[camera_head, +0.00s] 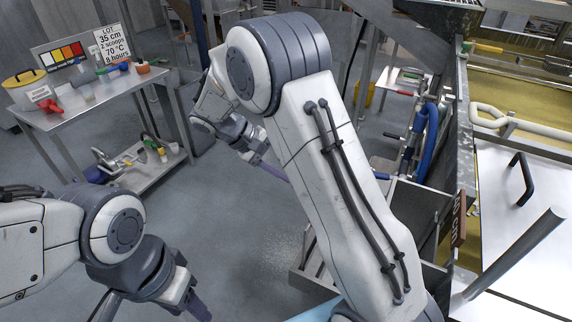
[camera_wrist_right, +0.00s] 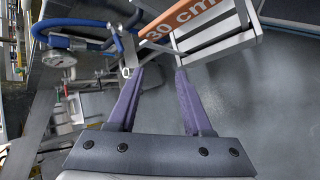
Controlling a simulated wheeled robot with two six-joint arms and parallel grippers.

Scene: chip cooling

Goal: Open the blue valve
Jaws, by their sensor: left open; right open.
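Blue curved tubing (camera_head: 427,135) stands at the right of the head view, with a short blue bar-like piece (camera_head: 381,177) below it, partly behind my right arm. In the right wrist view, blue tubing (camera_wrist_right: 85,22) and a blue handle-like part (camera_wrist_right: 58,41) show at the upper left. I cannot tell for certain which part is the valve. My right gripper (camera_wrist_right: 158,78) is open and empty, apart from these parts; it also shows in the head view (camera_head: 270,167). My left gripper (camera_head: 150,308) is open and empty at the lower left, far from them.
A metal side table (camera_head: 85,112) with a pot, a colour chart and a sign stands at the left. An orange bar marked "30 cm" (camera_wrist_right: 187,20) lies ahead of my right gripper. A metal bin (camera_head: 415,205) stands behind my right arm. Open floor lies between.

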